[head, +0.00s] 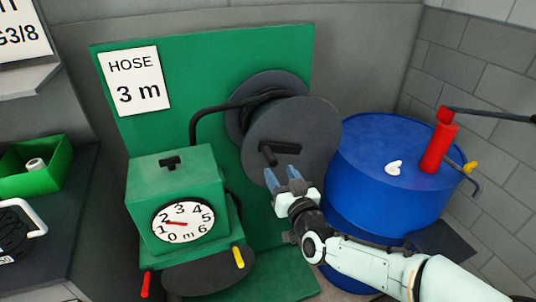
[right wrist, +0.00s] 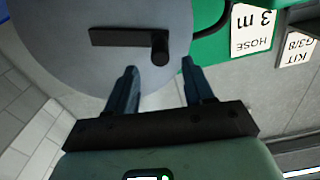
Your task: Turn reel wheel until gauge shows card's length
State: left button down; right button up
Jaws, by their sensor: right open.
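A white card (head: 134,80) on the green back panel reads "HOSE 3 m". The dark grey reel wheel (head: 315,130) carries a black crank with a handle (head: 268,156), and both show in the right wrist view, the wheel (right wrist: 60,55) and the handle (right wrist: 160,50). The round white gauge (head: 185,233) is on a green box; its red needle points left, at the low numbers, and the exact reading is too small to tell. My right gripper (head: 283,174) is open, its fingertips just short of the handle, which lies between them in the wrist view. My left gripper is not in view.
A blue drum (head: 385,195) with a red pump (head: 439,145) stands right of the reel, close to my right arm. A black hose (head: 205,115) runs from the reel to the green box (head: 165,190). A green bin (head: 40,180) sits at the left.

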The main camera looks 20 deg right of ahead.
aim_at(269, 155)
jog(key=w, duration=0.9)
jog(key=shift+a+p, duration=0.4)
grip_shut()
